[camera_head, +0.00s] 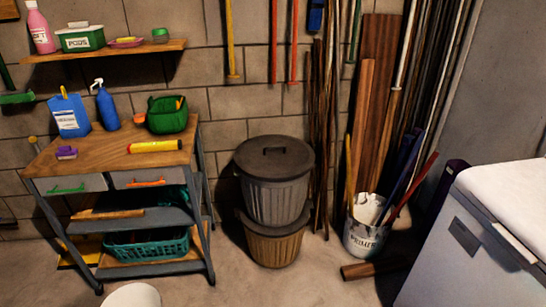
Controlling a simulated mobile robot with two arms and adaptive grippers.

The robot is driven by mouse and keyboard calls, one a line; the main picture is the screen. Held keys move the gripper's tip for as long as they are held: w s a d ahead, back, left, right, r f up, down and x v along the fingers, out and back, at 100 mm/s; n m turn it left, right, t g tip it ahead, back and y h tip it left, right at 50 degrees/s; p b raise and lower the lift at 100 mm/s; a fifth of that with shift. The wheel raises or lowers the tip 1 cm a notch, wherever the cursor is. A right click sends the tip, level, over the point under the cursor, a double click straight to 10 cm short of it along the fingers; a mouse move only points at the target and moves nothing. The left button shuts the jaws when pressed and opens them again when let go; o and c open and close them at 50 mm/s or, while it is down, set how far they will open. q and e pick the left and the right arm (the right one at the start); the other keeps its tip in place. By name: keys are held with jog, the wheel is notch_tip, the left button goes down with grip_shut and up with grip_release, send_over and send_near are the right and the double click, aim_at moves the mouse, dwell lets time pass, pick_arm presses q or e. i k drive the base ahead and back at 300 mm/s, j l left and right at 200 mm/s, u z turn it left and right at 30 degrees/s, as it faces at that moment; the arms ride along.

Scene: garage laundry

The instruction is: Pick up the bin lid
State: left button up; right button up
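The bin lid (273,157) is a dark grey round disc with a raised handle (273,150) across its middle. It lies flat on top of a ribbed grey bin (275,202) near the back wall. A brownish bin (274,246) sits directly under the grey one, as if stacked. Neither of my grippers shows in the head view, so nothing is seen touching the lid.
A wooden-topped workbench (95,160) with bottles and a green caddy (167,115) stands left of the bins. A primer bucket (365,238) with sticks stands to the right, before leaning boards. A white chest (470,245) fills the lower right. Floor before the bins is mostly clear.

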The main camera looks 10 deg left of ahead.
aim_at(266, 158)
jog(key=u, duration=0.45)
jog(key=i+l+u, duration=1.05)
jog(key=l+u, duration=0.25)
